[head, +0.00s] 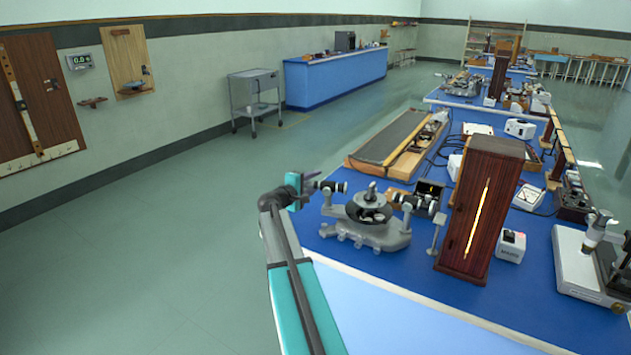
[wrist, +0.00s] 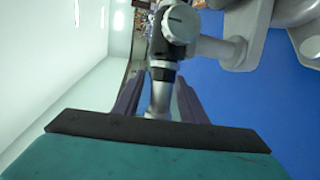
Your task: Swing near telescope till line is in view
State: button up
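The near spectrometer (head: 378,238) stands on the blue bench top, with a round table at its middle. Its telescope (head: 331,186) points left towards my arm; in the wrist view the telescope (wrist: 174,45) runs up the middle. My gripper (head: 303,180) is at the telescope's outer end. In the wrist view my gripper's two purple-grey fingers (wrist: 160,88) lie on either side of the silver eyepiece end, with narrow gaps showing, so it looks open around it. The collimator (head: 415,203) is on the right, facing a wooden lamp box (head: 491,180) with a bright yellow slit (head: 478,215).
A small white box (head: 511,246) and a grey microscope-like instrument (head: 590,262) stand to the right on the bench (head: 400,275). A long wooden tray (head: 398,142) lies behind the spectrometer. The floor (head: 150,240) to the left is clear.

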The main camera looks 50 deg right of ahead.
jog(key=shift+a, duration=0.1)
jog(key=b+v, duration=0.2)
jog(key=v, duration=1.1)
jog(key=shift+a+b, duration=0.3)
jog(key=shift+a, duration=0.05)
